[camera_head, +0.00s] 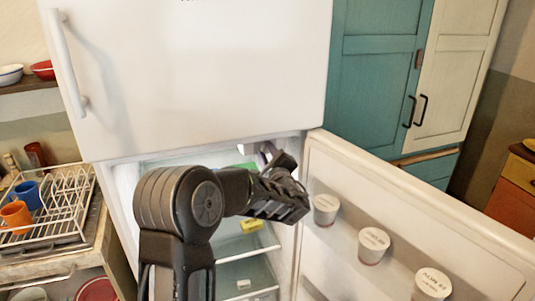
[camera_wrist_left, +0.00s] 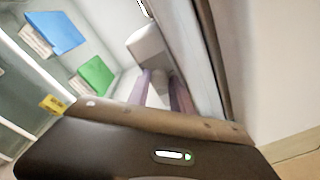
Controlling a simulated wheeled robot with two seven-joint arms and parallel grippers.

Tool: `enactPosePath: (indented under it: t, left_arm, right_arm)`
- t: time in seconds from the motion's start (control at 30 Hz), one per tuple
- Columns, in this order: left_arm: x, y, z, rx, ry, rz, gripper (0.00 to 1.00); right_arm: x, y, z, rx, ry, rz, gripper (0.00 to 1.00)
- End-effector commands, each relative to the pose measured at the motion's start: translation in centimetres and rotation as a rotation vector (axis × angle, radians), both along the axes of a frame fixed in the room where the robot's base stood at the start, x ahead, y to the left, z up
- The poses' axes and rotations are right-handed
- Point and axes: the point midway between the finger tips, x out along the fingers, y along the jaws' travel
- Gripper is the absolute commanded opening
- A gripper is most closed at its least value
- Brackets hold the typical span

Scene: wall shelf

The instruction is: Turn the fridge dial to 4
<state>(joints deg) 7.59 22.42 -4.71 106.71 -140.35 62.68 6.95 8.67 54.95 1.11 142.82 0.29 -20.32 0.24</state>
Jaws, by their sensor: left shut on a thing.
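My left arm reaches into the open fridge compartment, and its gripper (camera_head: 268,149) is up under the top edge of the opening, near the door's hinge side. In the left wrist view the two purplish fingers of this gripper (camera_wrist_left: 162,80) are closed on the fridge dial, beneath a white housing (camera_wrist_left: 148,45) on the inner wall. The fingers cover most of the dial, so its number marks cannot be read. In the head view the dial is hidden by the gripper and the fridge edge. My right gripper is in neither view.
The open fridge door (camera_head: 400,215) stands at the right, with several white tubs on it. Fridge shelves hold a yellow item (camera_head: 251,225), and a blue box (camera_wrist_left: 57,32) and a green box (camera_wrist_left: 96,77). A dish rack (camera_head: 65,205) with mugs is at the left.

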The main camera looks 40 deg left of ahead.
Motion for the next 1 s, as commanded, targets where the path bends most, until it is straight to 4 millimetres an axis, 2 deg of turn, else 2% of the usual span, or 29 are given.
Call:
enactPosePath:
  t: [0.47,1.0]
  left_arm:
    - [0.02,-0.10,-0.08,0.023,0.034,-0.001,0.00]
    - [0.07,-0.17,0.10,0.223,0.324,-0.002,0.00]
  right_arm:
    - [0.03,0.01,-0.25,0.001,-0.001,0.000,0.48]
    - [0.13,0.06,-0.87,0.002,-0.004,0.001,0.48]
